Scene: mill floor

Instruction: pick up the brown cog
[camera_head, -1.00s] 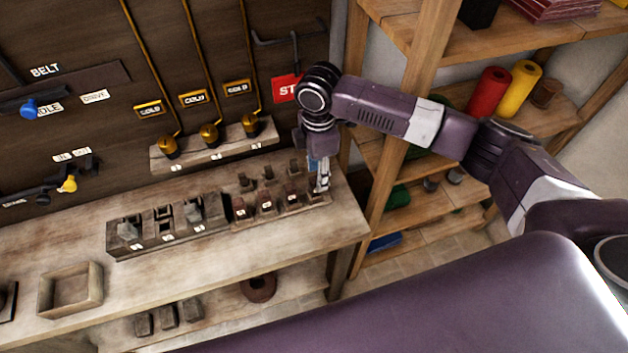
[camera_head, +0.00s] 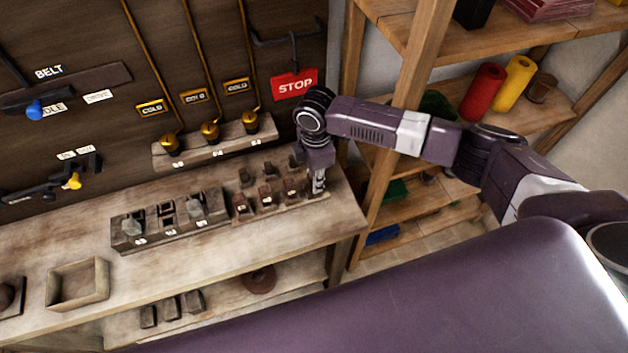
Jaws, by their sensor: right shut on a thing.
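My right gripper (camera_head: 318,188) points down at the right end of a low wooden rack (camera_head: 322,203) on the bench. It is shut on a small piece there, which the fingers mostly hide. I cannot tell its shape or whether it is a cog. Several small dark brown pieces (camera_head: 267,195) stand in the rack to the gripper's left. A round reddish-brown thing (camera_head: 258,280) lies on the shelf under the bench, well below the gripper. My left gripper is not in view.
A grey block rack (camera_head: 127,245) adjoins on the left. An empty wooden box (camera_head: 77,284) stands at the bench's left. Behind are a ledge with brass valves (camera_head: 252,122) and a red STOP sign (camera_head: 295,85). A shelf post (camera_head: 392,130) rises close to my right arm.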

